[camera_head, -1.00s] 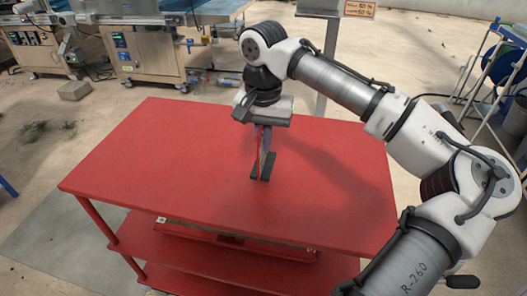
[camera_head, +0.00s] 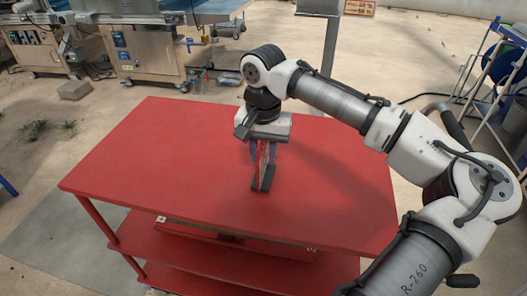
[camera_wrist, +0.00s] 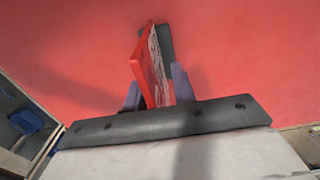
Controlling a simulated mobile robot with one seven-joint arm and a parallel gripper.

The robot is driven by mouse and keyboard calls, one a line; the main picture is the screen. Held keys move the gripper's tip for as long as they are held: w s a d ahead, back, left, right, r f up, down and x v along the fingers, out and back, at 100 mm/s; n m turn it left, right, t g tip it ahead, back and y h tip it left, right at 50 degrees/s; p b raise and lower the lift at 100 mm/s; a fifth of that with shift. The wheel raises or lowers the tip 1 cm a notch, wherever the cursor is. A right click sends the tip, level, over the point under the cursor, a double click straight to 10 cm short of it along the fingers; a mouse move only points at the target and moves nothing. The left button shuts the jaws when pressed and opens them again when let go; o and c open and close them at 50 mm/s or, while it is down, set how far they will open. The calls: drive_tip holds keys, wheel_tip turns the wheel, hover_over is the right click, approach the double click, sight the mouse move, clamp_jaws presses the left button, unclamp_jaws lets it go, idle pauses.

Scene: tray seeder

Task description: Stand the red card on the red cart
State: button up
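The red card (camera_head: 263,158) is upright between the fingers of my gripper (camera_head: 262,181). In the wrist view the card (camera_wrist: 150,65) shows a red side and a pale printed side, with a finger on each side of it. The dark fingertips look closed on the card; one is partly hidden behind it. My gripper points down over the middle of the red cart's top (camera_head: 170,165). The card's lower edge is close above or on the top; I cannot tell whether it touches.
The cart's top is otherwise bare, with lower shelves (camera_head: 210,262) below. Steel machines (camera_head: 150,50) stand behind at left. A post with a sign (camera_head: 360,7) is behind the cart. A blue reel on a rack (camera_head: 505,65) is at right.

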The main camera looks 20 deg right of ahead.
drive_tip(key=shift+r, duration=0.1)
wheel_tip(320, 180, up, 12)
drive_tip(key=shift+r, duration=0.1)
idle(0.4)
drive_tip(key=shift+a, duration=0.1)
